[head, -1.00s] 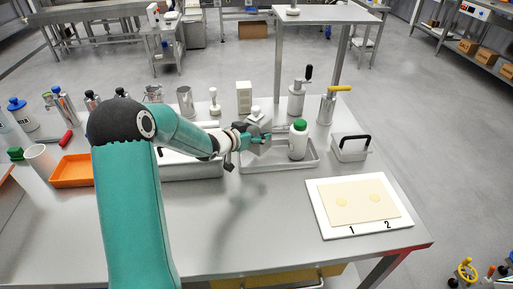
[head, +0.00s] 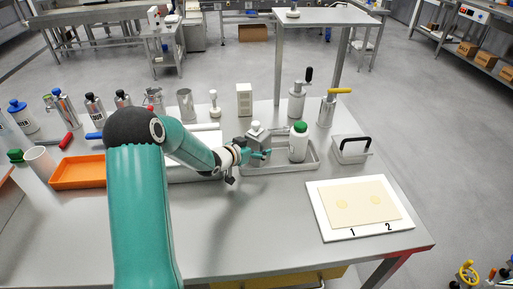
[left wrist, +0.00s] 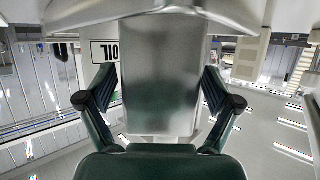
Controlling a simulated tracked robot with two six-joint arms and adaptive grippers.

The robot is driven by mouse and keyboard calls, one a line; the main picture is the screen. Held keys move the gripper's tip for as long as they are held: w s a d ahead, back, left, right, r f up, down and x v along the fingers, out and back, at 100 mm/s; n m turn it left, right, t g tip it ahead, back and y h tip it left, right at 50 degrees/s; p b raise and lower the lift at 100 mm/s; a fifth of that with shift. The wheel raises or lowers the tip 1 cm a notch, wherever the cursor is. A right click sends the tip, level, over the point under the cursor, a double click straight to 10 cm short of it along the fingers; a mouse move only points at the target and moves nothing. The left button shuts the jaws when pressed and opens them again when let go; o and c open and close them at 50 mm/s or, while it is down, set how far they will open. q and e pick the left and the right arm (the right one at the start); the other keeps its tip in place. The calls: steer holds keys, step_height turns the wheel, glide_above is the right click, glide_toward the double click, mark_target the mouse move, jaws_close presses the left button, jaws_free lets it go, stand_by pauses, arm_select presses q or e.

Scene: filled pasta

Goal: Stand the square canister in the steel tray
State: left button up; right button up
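The square canister (head: 256,143), grey metal with a pale cap, is upright over the left part of the steel tray (head: 285,168). Its base is partly hidden by my gripper, and I cannot tell if it touches the tray floor. My left gripper (head: 264,154) is at its near side, fingers on either side of its body. In the left wrist view the canister (left wrist: 160,85) fills the space between the fingers (left wrist: 160,90), which look closed against its sides. A white bottle with a green cap (head: 298,145) stands in the tray, right of the canister. My right gripper is not in view.
A lidded steel box with a black handle (head: 351,149) stands right of the tray. A white board with a dough sheet (head: 330,229) lies in front right. A white carton (head: 244,98) and steel dispensers (head: 297,100) stand behind. An orange tray (head: 78,172) is at left.

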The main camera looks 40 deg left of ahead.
arm_select(q)
steer(key=shift+r, duration=0.1)
steer(key=v, duration=1.2)
stand_by(0.4)
